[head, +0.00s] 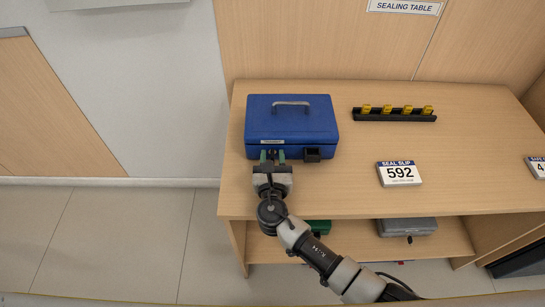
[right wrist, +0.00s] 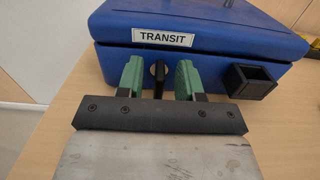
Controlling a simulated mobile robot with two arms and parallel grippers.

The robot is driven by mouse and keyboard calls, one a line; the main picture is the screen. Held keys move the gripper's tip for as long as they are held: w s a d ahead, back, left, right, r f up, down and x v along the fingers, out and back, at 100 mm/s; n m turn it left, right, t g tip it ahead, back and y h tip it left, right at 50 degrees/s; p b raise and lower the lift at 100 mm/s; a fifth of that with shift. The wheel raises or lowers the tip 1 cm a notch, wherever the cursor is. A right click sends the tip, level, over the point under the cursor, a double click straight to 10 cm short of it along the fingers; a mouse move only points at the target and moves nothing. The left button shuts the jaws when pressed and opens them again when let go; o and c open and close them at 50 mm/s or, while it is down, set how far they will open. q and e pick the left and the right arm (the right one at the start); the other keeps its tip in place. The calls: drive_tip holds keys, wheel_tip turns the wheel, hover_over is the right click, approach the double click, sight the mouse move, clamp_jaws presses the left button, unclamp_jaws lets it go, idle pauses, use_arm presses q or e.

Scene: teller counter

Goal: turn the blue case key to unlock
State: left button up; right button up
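The blue case (head: 291,122) stands closed on the table, with a grey handle on its lid. In the right wrist view the case (right wrist: 205,60) carries a TRANSIT label (right wrist: 163,38). A black key (right wrist: 159,79) with a brass-coloured lock sits in its front face below the label and looks upright. My right gripper (head: 272,156) is at the case's front left. In the right wrist view its green fingertips (right wrist: 159,78) are apart on both sides of the key, with gaps visible. My left gripper is not in view.
A black square holder (right wrist: 251,81) juts from the case front, right of the key. A black rack with yellow pieces (head: 395,114) and a seal slip marked 592 (head: 399,173) are to the right. Green and grey boxes (head: 407,227) are on the lower shelf.

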drive_tip(key=c, duration=0.7)
clamp_jaws()
drive_tip(key=shift+f, duration=0.1)
drive_tip(key=m+b, duration=0.1)
drive_tip(key=m, duration=0.1)
drive_tip(key=m+b, duration=0.2)
drive_tip(key=shift+d+f, duration=0.15)
drive_tip(key=shift+d, duration=0.05)
drive_tip(key=shift+d+m+b, duration=0.15)
drive_tip(key=shift+m+b, duration=0.8)
drive_tip(key=shift+m, duration=0.45)
drive_tip(key=o, duration=0.7)
unclamp_jaws()
drive_tip(key=shift+s, duration=0.1)
